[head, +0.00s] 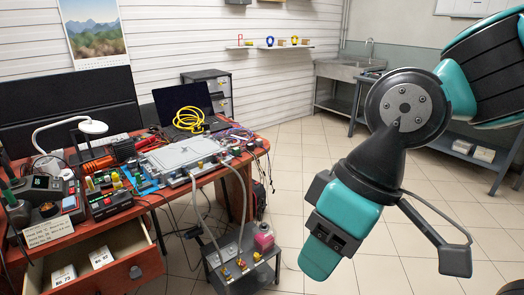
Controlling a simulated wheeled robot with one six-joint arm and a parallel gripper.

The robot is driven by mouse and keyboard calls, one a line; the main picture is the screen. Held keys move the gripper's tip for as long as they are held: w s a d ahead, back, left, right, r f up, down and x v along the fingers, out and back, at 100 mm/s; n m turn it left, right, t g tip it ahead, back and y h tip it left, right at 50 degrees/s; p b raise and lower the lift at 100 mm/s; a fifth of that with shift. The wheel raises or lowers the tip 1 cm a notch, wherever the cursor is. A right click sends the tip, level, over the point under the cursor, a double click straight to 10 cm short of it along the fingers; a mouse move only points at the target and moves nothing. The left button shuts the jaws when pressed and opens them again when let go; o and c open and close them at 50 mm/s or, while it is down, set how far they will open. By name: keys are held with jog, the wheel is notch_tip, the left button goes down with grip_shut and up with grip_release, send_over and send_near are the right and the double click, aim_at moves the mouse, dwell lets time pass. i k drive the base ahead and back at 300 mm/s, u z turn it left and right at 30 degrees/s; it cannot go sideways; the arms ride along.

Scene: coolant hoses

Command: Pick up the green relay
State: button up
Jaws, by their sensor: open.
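My gripper (387,260) hangs in the right half of the head view, over the floor and well away from the red-brown table (224,205). Its jaws are apart and I see nothing between them. I cannot make out the green relay for certain. Small yellow and greenish parts (116,180) stand among the clutter on the left of the table, too small to name. Part of the tabletop is hidden behind other items.
A grey metal case (185,155) with grey hoses runs down to a low cart (240,268) holding a pink bottle (264,238). A yellow hose coil (190,120) lies by a laptop. An open drawer (130,262) juts out front. The tiled floor (310,160) between table and sink is clear.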

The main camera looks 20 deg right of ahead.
aim_at(237, 151)
jog(key=z, duration=0.45)
jog(key=i, duration=0.6)
jog(key=z, duration=0.55)
jog(key=i, duration=1.4)
jog(key=u, duration=1.25)
jog(key=i, duration=0.45)
jog(key=u, duration=0.45)
